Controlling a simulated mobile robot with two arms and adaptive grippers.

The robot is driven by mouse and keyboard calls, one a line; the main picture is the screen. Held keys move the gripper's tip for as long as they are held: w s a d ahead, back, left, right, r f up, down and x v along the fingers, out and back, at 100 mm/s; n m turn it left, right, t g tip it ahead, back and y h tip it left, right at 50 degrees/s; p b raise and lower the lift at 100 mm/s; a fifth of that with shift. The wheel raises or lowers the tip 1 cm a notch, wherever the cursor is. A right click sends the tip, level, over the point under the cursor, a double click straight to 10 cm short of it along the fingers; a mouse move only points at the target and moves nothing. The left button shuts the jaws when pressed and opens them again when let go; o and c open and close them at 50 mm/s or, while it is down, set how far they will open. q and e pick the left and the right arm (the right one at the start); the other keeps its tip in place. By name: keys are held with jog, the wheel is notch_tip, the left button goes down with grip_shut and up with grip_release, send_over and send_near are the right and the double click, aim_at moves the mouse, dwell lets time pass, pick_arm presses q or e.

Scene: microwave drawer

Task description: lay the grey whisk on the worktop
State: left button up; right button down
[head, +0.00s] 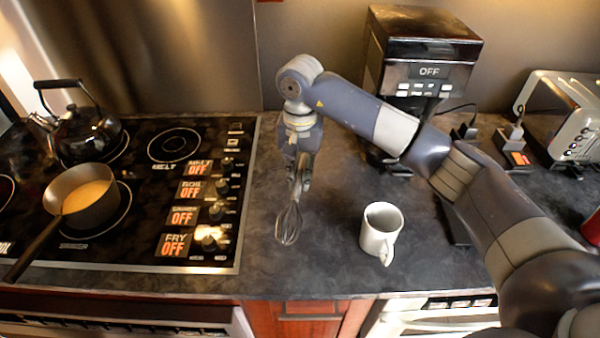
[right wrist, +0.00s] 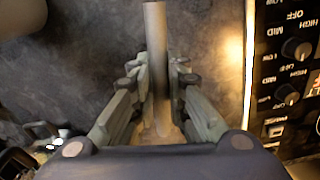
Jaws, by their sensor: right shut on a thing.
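The grey whisk (head: 289,222) hangs from my right gripper (head: 301,168) in the head view, its wire loops pointing down toward the dark worktop (head: 335,270). I cannot tell whether the loops touch the worktop. In the right wrist view my right gripper (right wrist: 157,85) is shut on the whisk's grey handle (right wrist: 155,40), with a finger on either side of it. The wire loops do not show in that view. My left gripper is not in view.
A white mug (head: 381,230) stands right of the whisk. The black stove (head: 140,215) lies to the left, with a kettle (head: 82,135) and a pan (head: 62,190) on it. A coffee machine (head: 420,50) and a toaster (head: 565,115) stand behind. Worktop between stove and mug is clear.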

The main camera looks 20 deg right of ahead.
notch_tip(320, 180, down, 4)
jog(key=b, duration=0.3)
jog(key=shift+f+b, duration=0.8)
jog(key=c, duration=1.3)
grip_release()
jog(key=o, duration=0.6)
